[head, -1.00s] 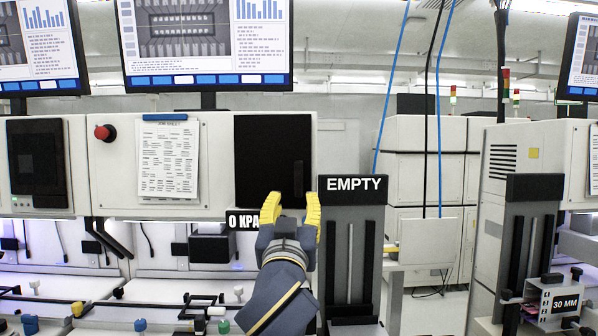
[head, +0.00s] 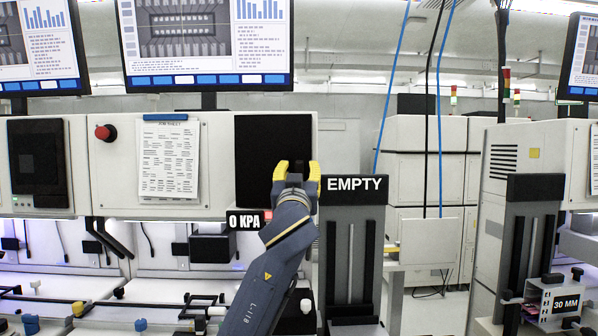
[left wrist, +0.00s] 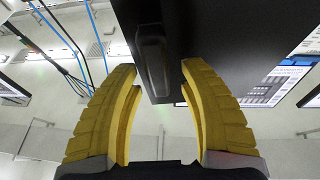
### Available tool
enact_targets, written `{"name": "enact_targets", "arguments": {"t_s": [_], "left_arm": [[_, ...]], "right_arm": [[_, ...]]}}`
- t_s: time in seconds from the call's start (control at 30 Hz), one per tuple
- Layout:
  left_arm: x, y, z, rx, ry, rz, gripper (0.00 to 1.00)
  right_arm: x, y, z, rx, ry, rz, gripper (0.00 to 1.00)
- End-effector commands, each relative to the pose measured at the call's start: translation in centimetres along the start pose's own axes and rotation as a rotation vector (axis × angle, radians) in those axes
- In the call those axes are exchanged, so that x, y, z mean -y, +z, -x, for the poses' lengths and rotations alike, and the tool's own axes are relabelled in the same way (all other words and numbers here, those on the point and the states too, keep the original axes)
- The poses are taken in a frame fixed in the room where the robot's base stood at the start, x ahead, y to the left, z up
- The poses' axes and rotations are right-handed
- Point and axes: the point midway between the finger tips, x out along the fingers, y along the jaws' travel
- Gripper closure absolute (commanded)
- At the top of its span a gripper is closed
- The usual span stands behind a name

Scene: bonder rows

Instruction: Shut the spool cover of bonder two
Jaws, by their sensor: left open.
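The dark square spool cover (head: 270,140) is on the front of the white middle bonder (head: 218,165). I cannot tell from the head view how far it stands open. My left gripper (head: 297,168) is open, with its yellow fingers pointing up at the cover's lower right part. In the left wrist view, the dark cover (left wrist: 215,40) fills the upper middle and a raised bar-shaped handle (left wrist: 152,60) lies between the open fingers, with no clear contact. The handle is hidden behind the gripper in the head view. My right gripper is not in view.
A dark column labelled EMPTY (head: 352,215) stands close right of the gripper. A 0 KPA readout (head: 245,220) is below the cover. A red button (head: 105,133) and a paper sheet (head: 168,160) are to the left. Another bonder has a dark cover (head: 38,163) at far left.

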Motion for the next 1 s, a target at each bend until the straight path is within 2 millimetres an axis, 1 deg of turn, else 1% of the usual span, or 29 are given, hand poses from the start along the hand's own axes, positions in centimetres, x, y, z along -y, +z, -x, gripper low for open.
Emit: {"name": "enact_targets", "arguments": {"t_s": [0.37, 0.4, 0.7, 0.8, 1.0], "left_arm": [[0.00, -0.03, -0.34, 0.000, 0.000, 0.000, 0.58], [0.00, -0.03, -0.34, 0.000, 0.000, 0.000, 0.56], [-0.02, -0.02, -0.32, 0.000, 0.000, 0.000, 0.91], [-0.01, -0.02, -0.32, 0.000, 0.000, 0.000, 1.00], [0.00, -0.03, -0.33, 0.000, 0.000, 0.000, 1.00]], "right_arm": [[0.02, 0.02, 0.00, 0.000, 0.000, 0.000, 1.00], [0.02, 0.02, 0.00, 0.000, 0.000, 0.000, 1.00], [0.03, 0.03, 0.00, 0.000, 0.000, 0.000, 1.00], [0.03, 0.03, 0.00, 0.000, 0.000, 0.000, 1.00], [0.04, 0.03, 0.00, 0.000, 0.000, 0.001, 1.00]]}}
